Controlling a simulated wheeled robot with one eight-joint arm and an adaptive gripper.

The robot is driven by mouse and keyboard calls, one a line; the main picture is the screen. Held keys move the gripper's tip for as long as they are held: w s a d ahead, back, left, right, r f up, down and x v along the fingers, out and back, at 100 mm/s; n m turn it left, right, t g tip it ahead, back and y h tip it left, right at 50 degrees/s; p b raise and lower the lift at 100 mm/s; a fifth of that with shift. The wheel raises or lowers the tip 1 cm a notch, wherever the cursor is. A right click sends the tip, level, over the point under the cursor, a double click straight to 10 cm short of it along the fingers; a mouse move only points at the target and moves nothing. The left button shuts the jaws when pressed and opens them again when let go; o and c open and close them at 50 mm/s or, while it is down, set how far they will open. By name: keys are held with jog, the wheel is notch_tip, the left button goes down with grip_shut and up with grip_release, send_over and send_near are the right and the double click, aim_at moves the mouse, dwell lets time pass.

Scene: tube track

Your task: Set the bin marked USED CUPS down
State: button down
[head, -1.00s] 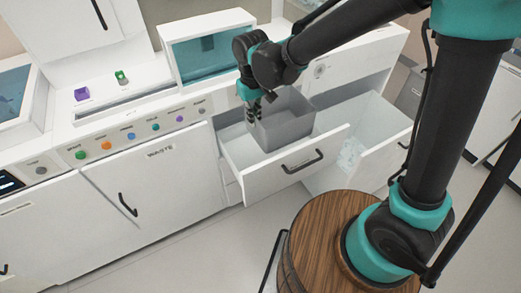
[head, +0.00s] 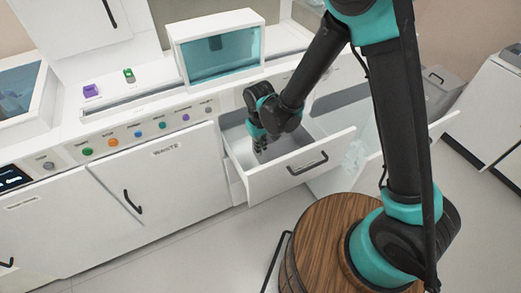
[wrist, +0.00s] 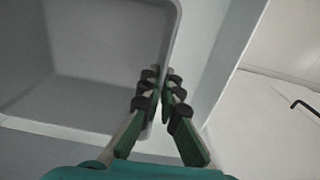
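A grey open bin (wrist: 100,105) fills the left of the wrist view and looks empty. No marking on it is readable. My gripper (wrist: 160,80) has its two fingers close together on the bin's side wall at the rim, one inside and one outside. In the head view my gripper (head: 260,149) reaches down into the open white drawer (head: 272,185), near its left side. The bin sits low inside the drawer, mostly hidden behind the drawer front and my arm. Whether its base touches the drawer floor cannot be seen.
The closed WASTE door (head: 163,175) is left of the drawer. Another open drawer or bay with clear contents (head: 355,157) lies to the right. A teal-windowed box (head: 222,52) stands on the counter behind. A round wooden top (head: 325,235) is in the foreground.

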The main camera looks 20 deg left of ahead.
jog(key=shift+f, duration=0.5)
jog(key=c, duration=1.7)
grip_release()
notch_tip(320, 180, up, 12)
jog(key=shift+r, duration=0.1)
